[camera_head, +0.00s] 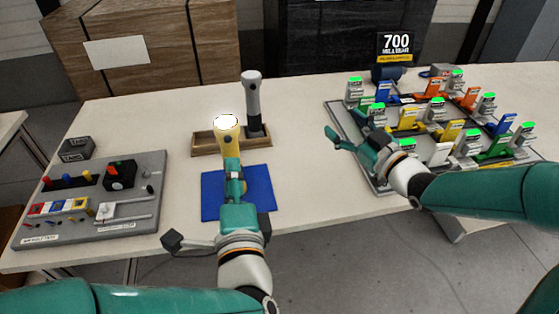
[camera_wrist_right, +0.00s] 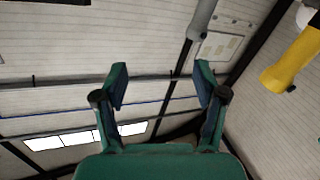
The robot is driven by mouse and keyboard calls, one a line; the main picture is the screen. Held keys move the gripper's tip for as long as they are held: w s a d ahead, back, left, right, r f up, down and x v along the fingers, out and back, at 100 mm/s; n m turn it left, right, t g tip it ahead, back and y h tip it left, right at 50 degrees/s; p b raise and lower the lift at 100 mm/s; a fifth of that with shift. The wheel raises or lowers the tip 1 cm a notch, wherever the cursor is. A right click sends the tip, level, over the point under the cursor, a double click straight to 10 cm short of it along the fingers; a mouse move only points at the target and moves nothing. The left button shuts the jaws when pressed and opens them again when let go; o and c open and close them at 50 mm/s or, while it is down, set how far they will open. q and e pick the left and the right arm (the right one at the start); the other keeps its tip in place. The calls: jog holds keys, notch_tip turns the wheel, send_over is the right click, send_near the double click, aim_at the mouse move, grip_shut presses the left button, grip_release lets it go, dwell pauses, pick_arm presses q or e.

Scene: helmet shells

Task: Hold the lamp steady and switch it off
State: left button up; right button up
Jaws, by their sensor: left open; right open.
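A yellow lamp (camera_head: 228,148) stands upright over a blue mat (camera_head: 258,185), its top glowing white. My left gripper (camera_head: 233,170) is open at the lamp's near side and hides its lower part. I cannot tell whether its fingers touch the lamp. In the right wrist view, a yellow body (camera_wrist_right: 293,62) that looks like the lamp shows at the upper right, with a small dark spot near its end. My right gripper (camera_head: 352,140) is open and empty, well to the right of the lamp. Its spread fingers also show in the right wrist view (camera_wrist_right: 162,78).
A grey lamp-like cylinder (camera_head: 251,98) stands in a wooden tray (camera_head: 205,142) behind the yellow lamp. A grey switch panel (camera_head: 85,226) lies at the left, with a dark box (camera_head: 75,149) behind it. A rack (camera_head: 372,180) of colored parts fills the right. The table's (camera_head: 300,190) middle front is clear.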

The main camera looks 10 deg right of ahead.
jog(key=s+a+n+g+y, duration=0.1)
jog(key=s+a+g+y, duration=0.2)
jog(key=a, duration=0.7)
jog(key=n+g+y, duration=0.1)
jog(key=g, duration=0.3)
send_near(238, 155)
jog(key=x, duration=1.1)
jog(key=shift+w+a, duration=0.2)
jog(key=shift+a, duration=0.15)
jog(key=c, duration=1.3)
pick_arm(q)
grip_shut()
pick_arm(e)
grip_shut()
